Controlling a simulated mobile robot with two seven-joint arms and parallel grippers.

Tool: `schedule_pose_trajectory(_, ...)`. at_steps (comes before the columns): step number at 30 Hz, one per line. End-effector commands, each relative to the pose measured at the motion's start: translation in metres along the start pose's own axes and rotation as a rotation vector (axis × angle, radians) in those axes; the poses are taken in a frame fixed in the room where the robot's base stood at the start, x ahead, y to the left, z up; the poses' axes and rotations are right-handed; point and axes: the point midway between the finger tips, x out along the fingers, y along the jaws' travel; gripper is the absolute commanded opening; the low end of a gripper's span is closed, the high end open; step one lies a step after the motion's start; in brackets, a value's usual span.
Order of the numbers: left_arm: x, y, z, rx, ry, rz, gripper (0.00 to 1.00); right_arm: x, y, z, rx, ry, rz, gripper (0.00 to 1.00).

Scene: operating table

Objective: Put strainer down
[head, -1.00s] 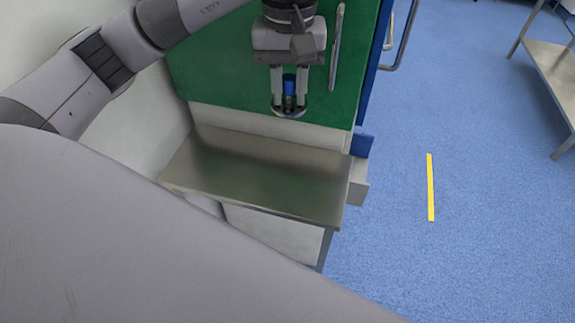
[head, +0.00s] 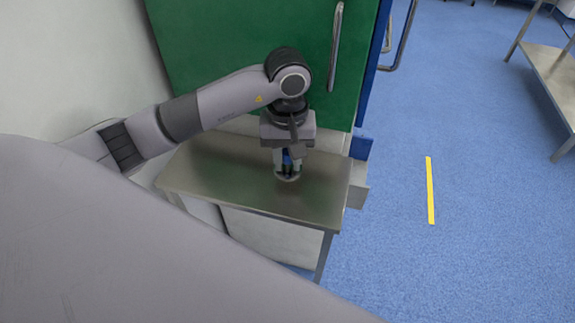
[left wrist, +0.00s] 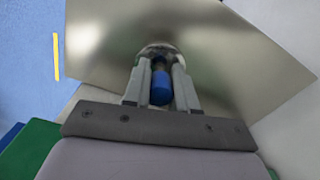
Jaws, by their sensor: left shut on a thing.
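The strainer shows as a blue handle and a small round metal end (head: 288,177) between the fingers of my left gripper (head: 287,168). The gripper is shut on it and points down over the steel table (head: 225,182). In the left wrist view, the blue handle (left wrist: 160,88) sits between the two fingers, with the round metal end (left wrist: 158,50) just beyond the fingertips against the table top. I cannot tell whether the strainer touches the table. My right gripper is not in view.
The table top is otherwise bare. A green door (head: 240,60) with a long metal handle (head: 335,45) stands behind it. A white wall (head: 80,60) is at the left. Blue floor with a yellow strip (head: 430,190) is at the right, and another steel table (head: 550,75) stands far right.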

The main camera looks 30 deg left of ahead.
Motion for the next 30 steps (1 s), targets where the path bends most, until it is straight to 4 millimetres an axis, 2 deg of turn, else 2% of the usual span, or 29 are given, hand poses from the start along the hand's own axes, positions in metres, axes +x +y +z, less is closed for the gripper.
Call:
schedule_pose_trajectory(3,0.021,0.000,0.001,-0.002,-0.006,-0.002,0.00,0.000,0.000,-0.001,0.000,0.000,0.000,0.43)
schedule_pose_trajectory(5,0.026,0.000,0.001,-0.001,-0.003,-0.001,0.00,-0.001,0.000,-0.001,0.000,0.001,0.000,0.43)
schedule_pose_trajectory(16,0.033,0.000,0.000,0.000,0.000,-0.001,0.00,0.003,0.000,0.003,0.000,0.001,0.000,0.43)
schedule_pose_trajectory(17,0.033,0.000,0.000,0.000,0.000,-0.001,0.29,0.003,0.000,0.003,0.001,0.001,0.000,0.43)
schedule_pose_trajectory(19,0.032,0.000,0.000,0.000,0.000,-0.001,0.52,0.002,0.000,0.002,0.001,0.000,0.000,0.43)
schedule_pose_trajectory(30,0.029,0.000,0.001,0.000,-0.002,-0.001,0.52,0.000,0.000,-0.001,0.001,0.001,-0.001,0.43)
